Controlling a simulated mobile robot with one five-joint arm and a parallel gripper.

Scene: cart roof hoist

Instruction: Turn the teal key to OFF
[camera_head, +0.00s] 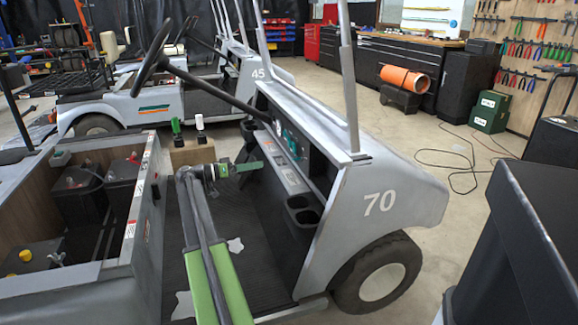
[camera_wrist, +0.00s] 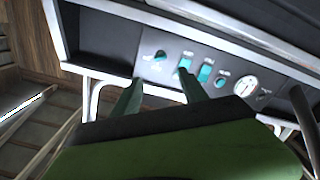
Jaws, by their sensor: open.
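A small teal knob that looks like the key (camera_wrist: 160,55) sits on the dark dash panel (camera_wrist: 174,46) in the wrist view, tilted, with small white marks around it too blurred to read. My gripper (camera_wrist: 160,77) is open and empty. Its two green fingers point at the panel, and the key shows between and beyond the fingertips, apparently untouched. The right fingertip overlaps the lower part of a teal rocker switch (camera_wrist: 185,62) in the picture; contact cannot be told. In the head view my gripper (camera_head: 258,165) is low in front of the grey cart's dash (camera_head: 318,130).
A second teal rocker (camera_wrist: 204,72), a small teal control (camera_wrist: 220,80) and a white round gauge (camera_wrist: 244,86) lie right of the key. The steering wheel (camera_head: 152,56) and its column slant over the dash. Black cup holders (camera_head: 303,212) sit nearer me. An open dark recess (camera_wrist: 98,38) is left.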

